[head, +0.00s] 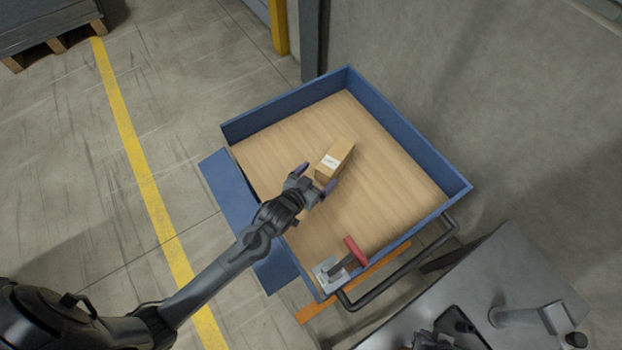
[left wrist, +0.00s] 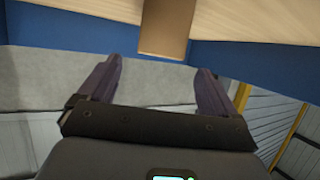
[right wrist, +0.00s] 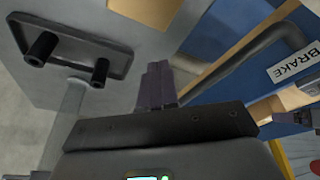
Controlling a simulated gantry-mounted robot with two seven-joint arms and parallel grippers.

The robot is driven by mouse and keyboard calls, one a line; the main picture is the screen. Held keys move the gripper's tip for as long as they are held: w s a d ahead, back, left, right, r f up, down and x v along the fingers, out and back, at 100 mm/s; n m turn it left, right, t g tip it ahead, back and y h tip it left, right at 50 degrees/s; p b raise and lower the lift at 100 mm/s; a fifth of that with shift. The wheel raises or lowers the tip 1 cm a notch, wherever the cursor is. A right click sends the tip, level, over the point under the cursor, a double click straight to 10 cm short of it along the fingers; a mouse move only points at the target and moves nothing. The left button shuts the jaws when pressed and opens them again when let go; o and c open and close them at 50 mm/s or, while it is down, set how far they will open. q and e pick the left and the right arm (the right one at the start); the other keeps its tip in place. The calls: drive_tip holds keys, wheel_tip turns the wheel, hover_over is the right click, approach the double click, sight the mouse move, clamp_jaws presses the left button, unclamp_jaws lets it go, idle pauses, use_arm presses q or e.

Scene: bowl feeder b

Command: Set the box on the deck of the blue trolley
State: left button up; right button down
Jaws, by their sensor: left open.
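The brown cardboard box (head: 336,158) with a white label lies on the wooden deck (head: 390,185) of the blue trolley (head: 405,139), near the middle. My left gripper (head: 316,178) is over the deck at the box's near end, with its fingers spread. In the left wrist view the box (left wrist: 165,28) is just beyond the open fingertips (left wrist: 159,65), with nothing held between them. My right gripper (right wrist: 157,72) has its fingers together, with nothing visible between them. It is near the trolley's handle end.
The trolley's near-left side panel (head: 228,190) is folded outward. A red lever (head: 355,250) stands at the near corner, and a black push handle (head: 400,268) runs along that end. A grey metal surface (head: 500,275) is at lower right. A BRAKE label (right wrist: 295,62) shows in the right wrist view.

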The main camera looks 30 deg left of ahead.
use_arm(q)
drive_tip(key=s+a+r+g, duration=0.1)
drive_tip(key=s+g, duration=0.4)
drive_tip(key=s, duration=0.7)
drive_tip(key=s+a+r+m+g+y, duration=0.1)
drive_tip(key=s+r+g, duration=0.2)
drive_tip(key=s, duration=0.9)
drive_tip(key=shift+s+a+r+g, duration=0.2)
drive_tip(key=shift+s+a+g, duration=0.2)
drive_tip(key=shift+g, duration=0.6)
